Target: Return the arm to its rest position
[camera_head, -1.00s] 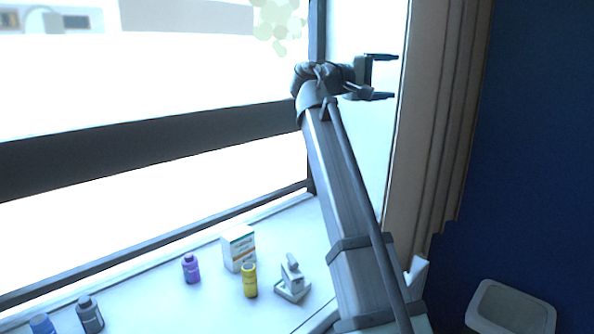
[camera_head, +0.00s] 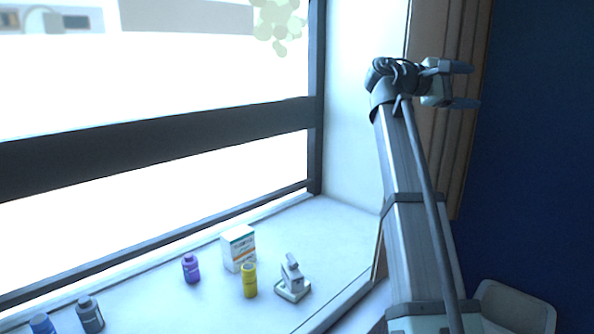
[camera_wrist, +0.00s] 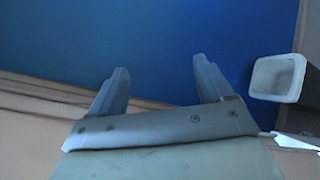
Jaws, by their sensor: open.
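My gripper (camera_head: 470,85) is at the upper right in the head view, raised in front of the brown curtain and the blue wall. Its two fingers are apart with nothing between them. In the wrist view my gripper (camera_wrist: 160,85) also shows open and empty, with the fingers toward the blue wall. My arm rises from the bottom of the head view, to the right of the window sill, and hides part of the curtain.
The white sill (camera_head: 335,225) holds a yellow bottle (camera_head: 250,281), a purple bottle (camera_head: 191,269), a white box (camera_head: 239,248), a small white device (camera_head: 292,279), a grey bottle (camera_head: 90,314) and a blue bottle (camera_head: 42,324). A pale bin (camera_head: 515,306) stands lower right; the wrist view shows it (camera_wrist: 276,77).

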